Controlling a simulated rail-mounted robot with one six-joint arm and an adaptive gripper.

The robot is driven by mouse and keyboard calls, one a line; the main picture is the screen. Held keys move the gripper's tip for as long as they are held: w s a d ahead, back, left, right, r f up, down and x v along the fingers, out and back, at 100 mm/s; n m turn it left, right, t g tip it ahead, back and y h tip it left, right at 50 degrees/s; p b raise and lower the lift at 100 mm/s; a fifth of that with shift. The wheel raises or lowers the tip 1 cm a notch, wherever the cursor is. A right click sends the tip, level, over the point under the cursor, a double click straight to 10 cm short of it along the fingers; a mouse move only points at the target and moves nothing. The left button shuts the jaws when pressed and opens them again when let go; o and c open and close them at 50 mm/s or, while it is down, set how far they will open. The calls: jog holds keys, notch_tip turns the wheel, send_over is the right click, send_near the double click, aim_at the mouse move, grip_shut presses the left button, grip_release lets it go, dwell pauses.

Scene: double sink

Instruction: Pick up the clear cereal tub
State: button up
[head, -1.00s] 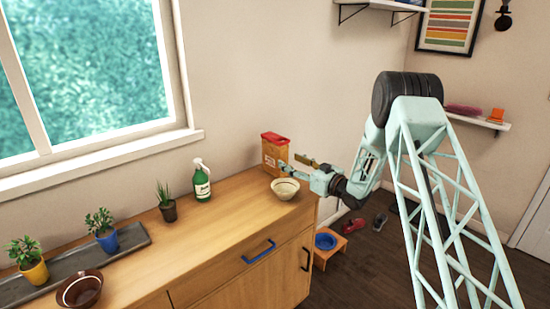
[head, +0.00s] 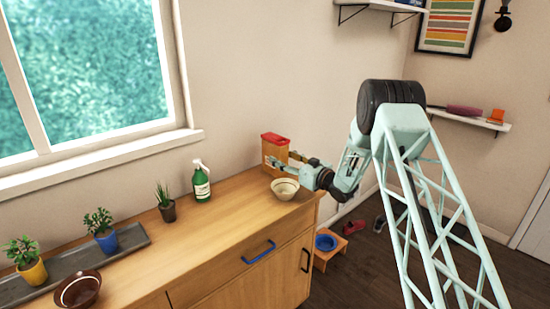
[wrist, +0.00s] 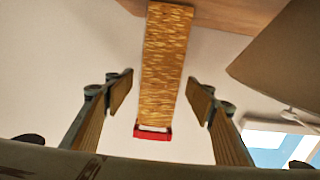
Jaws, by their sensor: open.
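The clear cereal tub (head: 275,149) stands upright at the far right end of the wooden counter, near the wall. It has a red lid and golden-brown contents. My gripper (head: 281,160) is close in front of it, fingers pointing toward it and partly covering its lower part. In the wrist view, which looks upside down, the tub (wrist: 166,60) runs down from the top with its red lid lowest. The open fingers of my gripper (wrist: 160,95) appear on either side of it, with clear gaps. They do not visibly touch it.
A cream bowl (head: 285,188) stands on the counter just in front of the tub, below my gripper. A green spray bottle (head: 201,183) and a small potted plant (head: 166,204) stand to the left. The counter's right edge is near the bowl.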

aim_at(275, 137)
jog(key=shift+r+b+x, duration=0.2)
jog(key=shift+b+x, duration=0.15)
jog(key=shift+x, duration=0.9)
jog(key=shift+r+b+x, duration=0.15)
jog(key=shift+b+x, duration=0.15)
jog(key=shift+x, duration=1)
jog(key=shift+c, duration=0.7)
jog(key=c, duration=1)
jog(key=shift+o, duration=0.2)
jog(key=shift+r, duration=0.15)
jog(key=shift+r+p, duration=1.1)
jog(key=shift+r, duration=3.75)
